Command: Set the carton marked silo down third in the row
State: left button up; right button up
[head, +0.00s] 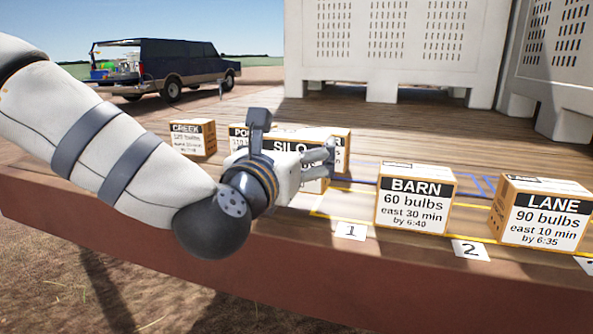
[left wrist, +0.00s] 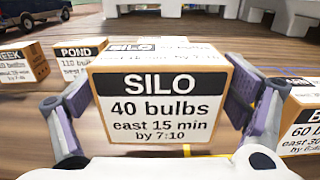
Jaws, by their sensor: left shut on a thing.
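The carton marked SILO (left wrist: 160,105) fills the middle of the left wrist view, its label reading 40 bulbs, east 15 min. My left gripper (head: 320,163) is shut on it, with one finger along each side. In the head view the SILO carton (head: 291,146) is mostly hidden behind my gripper. I cannot tell whether it touches the deck. The BARN carton (head: 415,205) stands in the row behind and right of number card 1 (head: 350,231). The LANE carton (head: 543,218) stands to its right, behind and right of card 2 (head: 470,250). My right gripper is out of view.
The CREEK carton (head: 193,140) and POND carton (left wrist: 84,63) stand on the wooden deck (head: 90,165) left of SILO. Another carton (head: 340,145) shows partly behind my gripper. A further card (head: 586,264) is cut off at the right edge. Large white bins (head: 390,50) stand behind.

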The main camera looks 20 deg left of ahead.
pick_arm(q)
jog(key=shift+w+d+f, duration=0.1)
jog(key=shift+d+f, duration=0.05)
jog(key=shift+f, duration=0.85)
jog(key=shift+w+d+f, duration=0.1)
jog(key=shift+d+f, duration=0.05)
jog(key=shift+f, duration=0.8)
jog(key=o, duration=1.3)
jog(key=shift+f, duration=0.1)
